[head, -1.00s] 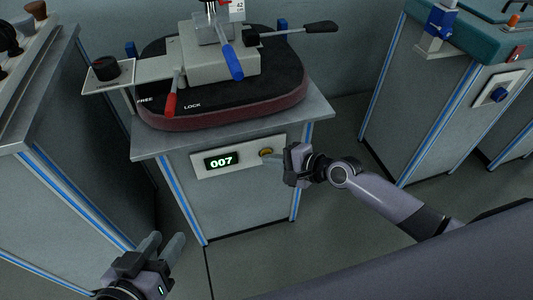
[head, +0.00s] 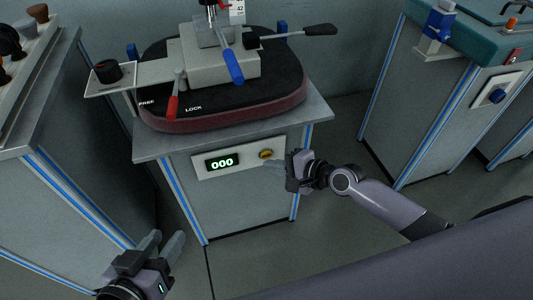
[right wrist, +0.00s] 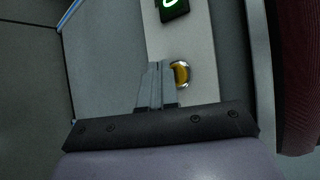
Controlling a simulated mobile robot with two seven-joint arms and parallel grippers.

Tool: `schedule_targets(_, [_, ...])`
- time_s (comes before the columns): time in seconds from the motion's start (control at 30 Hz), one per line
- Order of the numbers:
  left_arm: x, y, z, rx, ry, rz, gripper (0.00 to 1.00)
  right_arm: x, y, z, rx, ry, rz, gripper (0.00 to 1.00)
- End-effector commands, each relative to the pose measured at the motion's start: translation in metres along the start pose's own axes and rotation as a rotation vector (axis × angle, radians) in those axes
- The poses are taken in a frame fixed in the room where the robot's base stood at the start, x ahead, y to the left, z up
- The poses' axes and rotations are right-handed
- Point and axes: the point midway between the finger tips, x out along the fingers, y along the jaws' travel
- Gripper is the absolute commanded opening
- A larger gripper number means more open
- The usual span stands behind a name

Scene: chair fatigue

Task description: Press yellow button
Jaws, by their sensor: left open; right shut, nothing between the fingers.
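The yellow button (head: 266,154) is round with a metal ring, set in a pale panel on the front of the middle cabinet, to the right of the display (head: 222,162), which reads 000. It also shows in the right wrist view (right wrist: 182,74), partly beside the fingers. My right gripper (head: 272,165) is shut and empty, its fingertips just below the button in the head view; whether they touch it I cannot tell. My left gripper (head: 166,244) is open and empty at the lower left, well away from the button.
The middle cabinet's top (head: 318,112) overhangs the panel and carries a chair-seat rig with a red lever (head: 172,107), a blue lever (head: 235,66) and a black knob (head: 107,71). Other cabinets stand at left and right. Floor is open in front.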

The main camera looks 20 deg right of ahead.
Motion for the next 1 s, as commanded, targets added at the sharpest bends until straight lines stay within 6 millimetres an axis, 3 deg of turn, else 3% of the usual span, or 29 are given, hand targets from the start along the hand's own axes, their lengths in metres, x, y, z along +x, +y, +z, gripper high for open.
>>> schedule_targets(0.6, [-0.011, 0.005, -0.025, 0.001, 0.000, 0.000, 0.43, -0.032, 0.022, 0.023, 0.000, 0.000, 0.003, 0.00])
schedule_targets(1.0, [-0.011, 0.005, -0.025, 0.000, 0.000, 0.000, 0.43, -0.035, 0.025, 0.025, -0.001, 0.000, 0.000, 0.00])
